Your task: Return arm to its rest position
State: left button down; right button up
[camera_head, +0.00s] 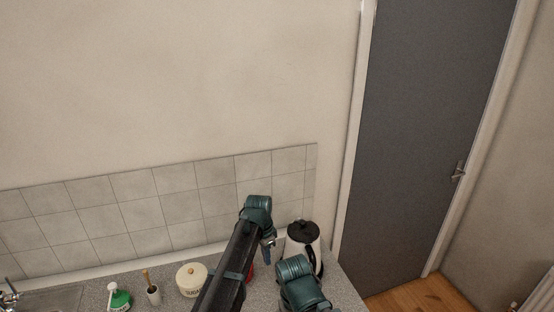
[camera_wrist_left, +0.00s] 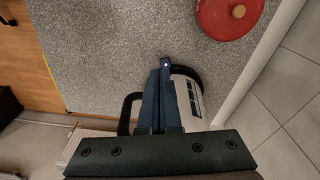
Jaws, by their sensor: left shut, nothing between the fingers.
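My left arm comes up from the bottom edge of the head view, over the counter. Its gripper (camera_head: 268,250) points down beside the white kettle with a black lid (camera_head: 303,232), just to the kettle's left in that picture. In the left wrist view the fingers (camera_wrist_left: 166,66) are together with nothing between them. They overlap the kettle (camera_wrist_left: 196,104) in that picture and hide part of it; whether they touch it I cannot tell. Another teal joint of mine covers the counter in front of the kettle. My right gripper is not seen.
A grey speckled counter (camera_wrist_left: 110,45) runs along the tiled wall. A red canister lid (camera_wrist_left: 228,16) is near the fingers. A cream sugar pot (camera_head: 191,279), a brush holder (camera_head: 153,294) and a green bottle (camera_head: 119,298) stand left. A grey door (camera_head: 425,130) is right.

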pick_arm(q)
jog(key=s+a+f+n+b, duration=0.1)
jog(key=s+f+n+b, duration=0.1)
jog(key=s, duration=0.6)
jog(key=s+a+f+n+y+b, duration=0.1)
jog(key=s+f+n+b, duration=0.2)
jog(key=s+f+b, duration=0.2)
jog(key=s+f+n+y+b, duration=0.1)
jog(key=s+f+n+b, duration=0.1)
jog(key=s, duration=0.9)
jog(key=shift+a+f+n+g+b, duration=0.2)
jog(key=shift+f+b, duration=0.2)
jog(key=shift+f, duration=0.25)
jog(key=shift+a+f+n+g+b, duration=0.1)
jog(key=shift+a+f+b, duration=0.1)
jog(key=shift+f+b, duration=0.3)
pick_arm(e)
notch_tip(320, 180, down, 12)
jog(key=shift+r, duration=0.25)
pick_arm(q)
jog(key=shift+f, duration=0.1)
